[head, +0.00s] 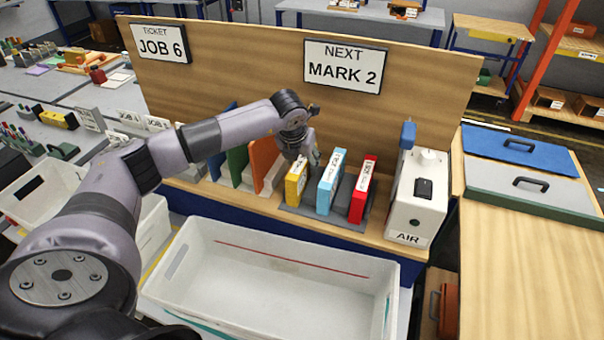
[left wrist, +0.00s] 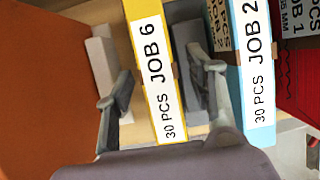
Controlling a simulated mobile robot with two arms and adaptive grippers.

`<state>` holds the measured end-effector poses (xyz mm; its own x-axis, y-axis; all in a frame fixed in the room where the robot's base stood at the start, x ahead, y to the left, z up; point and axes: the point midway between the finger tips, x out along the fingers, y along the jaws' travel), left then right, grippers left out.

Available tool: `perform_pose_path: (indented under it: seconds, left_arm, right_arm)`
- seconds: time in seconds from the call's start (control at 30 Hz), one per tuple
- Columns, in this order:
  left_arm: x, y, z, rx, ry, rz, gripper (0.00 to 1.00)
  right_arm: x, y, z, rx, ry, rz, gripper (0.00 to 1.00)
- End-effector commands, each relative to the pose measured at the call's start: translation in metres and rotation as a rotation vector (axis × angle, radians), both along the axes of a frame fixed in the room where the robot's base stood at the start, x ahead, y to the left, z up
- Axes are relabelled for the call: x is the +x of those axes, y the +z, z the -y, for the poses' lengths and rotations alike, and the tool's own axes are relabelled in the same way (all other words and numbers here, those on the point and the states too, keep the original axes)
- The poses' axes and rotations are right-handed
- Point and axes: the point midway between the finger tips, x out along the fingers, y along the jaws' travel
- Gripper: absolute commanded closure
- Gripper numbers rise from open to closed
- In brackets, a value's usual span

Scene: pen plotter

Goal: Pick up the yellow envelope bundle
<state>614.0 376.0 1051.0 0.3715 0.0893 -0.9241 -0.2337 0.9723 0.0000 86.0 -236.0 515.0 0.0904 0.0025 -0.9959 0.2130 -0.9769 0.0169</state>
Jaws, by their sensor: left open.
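The yellow envelope bundle (head: 295,190) stands upright in a dark rack on the bench, leftmost of three bundles. In the left wrist view the yellow bundle (left wrist: 157,75) bears a white label reading JOB 6, 30 PCS. My left gripper (head: 304,156) is just above it in the head view, pointing down. In the left wrist view my left gripper (left wrist: 160,78) is open, one finger on each side of the yellow bundle, with visible gaps. The right finger is between the yellow bundle and the light-blue one. My right gripper is not in view.
A light-blue bundle (head: 330,182), JOB 2, and a red bundle (head: 362,190) stand to the right. An orange divider (head: 264,160) is close on the left. A white AIR box (head: 417,200) stands right of the rack. An empty white bin (head: 270,290) is in front; a wooden panel stands behind.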

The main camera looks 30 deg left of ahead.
Motion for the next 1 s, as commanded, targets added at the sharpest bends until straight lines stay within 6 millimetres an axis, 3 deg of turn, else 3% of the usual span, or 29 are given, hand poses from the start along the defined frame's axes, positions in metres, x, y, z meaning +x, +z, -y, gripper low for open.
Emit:
perform_pose_path:
  seconds: [0.6, 1.0]
  left_arm:
    - [0.0001, -0.0023, -0.0001, 0.0, 0.0, 0.0, 0.51]
    - [0.0001, -0.0026, -0.0001, 0.0, 0.0, 0.0, 0.77]
  right_arm:
    - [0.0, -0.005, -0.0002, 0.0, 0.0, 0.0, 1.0]
    - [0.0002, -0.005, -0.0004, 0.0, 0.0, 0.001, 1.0]
